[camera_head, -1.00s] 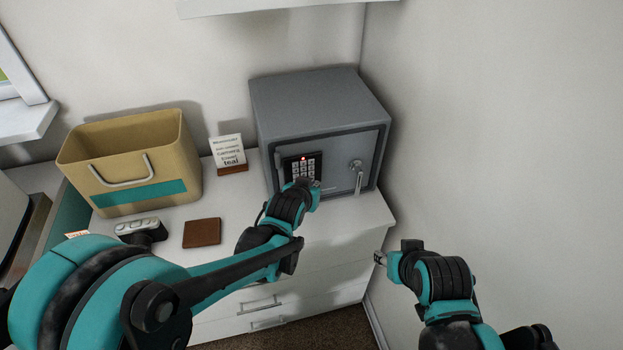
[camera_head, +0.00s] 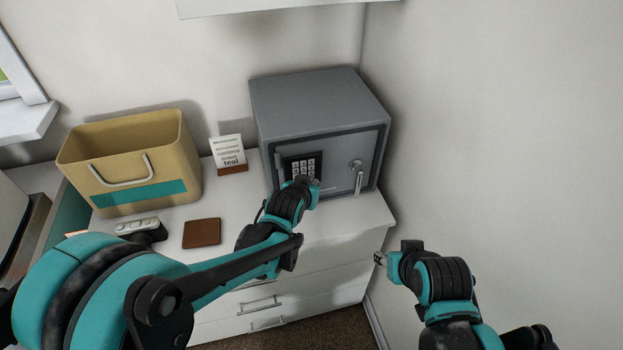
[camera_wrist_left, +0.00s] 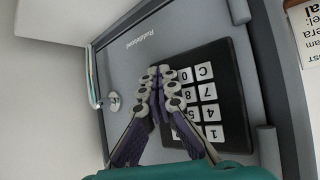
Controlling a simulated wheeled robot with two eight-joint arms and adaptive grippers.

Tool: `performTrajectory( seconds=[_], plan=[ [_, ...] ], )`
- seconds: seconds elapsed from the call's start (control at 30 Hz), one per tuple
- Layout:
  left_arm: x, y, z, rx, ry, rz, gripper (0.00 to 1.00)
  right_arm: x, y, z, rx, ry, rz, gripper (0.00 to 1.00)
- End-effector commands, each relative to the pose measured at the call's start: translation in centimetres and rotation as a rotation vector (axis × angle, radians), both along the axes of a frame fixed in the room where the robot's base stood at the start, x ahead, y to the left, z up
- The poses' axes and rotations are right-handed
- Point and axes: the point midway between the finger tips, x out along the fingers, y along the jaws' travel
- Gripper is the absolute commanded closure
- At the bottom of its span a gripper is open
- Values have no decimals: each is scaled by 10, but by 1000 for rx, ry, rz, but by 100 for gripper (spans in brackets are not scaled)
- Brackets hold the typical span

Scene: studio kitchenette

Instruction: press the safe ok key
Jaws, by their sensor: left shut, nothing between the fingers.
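The grey safe (camera_head: 320,105) stands on the white cabinet, its door closed. Its black keypad (camera_head: 289,166) with white keys is on the left of the door. My left gripper (camera_head: 309,182) is shut and empty at the keypad's lower right corner. In the left wrist view the keypad (camera_wrist_left: 238,92) appears turned, with the C, 0 and several digit keys readable. The left fingertips (camera_wrist_left: 161,76) are over the corner beside the 0 key. They hide the ok key, and contact cannot be told. My right gripper (camera_head: 379,258) is at the right, away from the safe; its jaw state is unclear.
A tan bin (camera_head: 120,160) with a teal stripe, a card on a wooden stand (camera_head: 232,168), a brown flat square (camera_head: 202,233) and a dark device with a grey top (camera_head: 137,226) are on the cabinet (camera_head: 345,228). A wall is close at the right.

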Motion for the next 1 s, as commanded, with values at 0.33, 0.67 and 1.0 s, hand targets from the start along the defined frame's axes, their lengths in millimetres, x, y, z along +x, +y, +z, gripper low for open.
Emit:
performTrajectory(
  seconds=[0.33, 0.67, 1.0],
  plan=[
    [-9, -3, 0, -1, 0, 0, 100, 0, 0, 0, 0, 0, 0, 60],
    [-14, -4, 0, 0, 0, 0, 100, 0, 0, 0, 0, 0, 0, 60],
    [-34, -9, 0, 0, 0, -1, 100, 0, 0, 2, 0, 0, 0, 60]
  ],
)
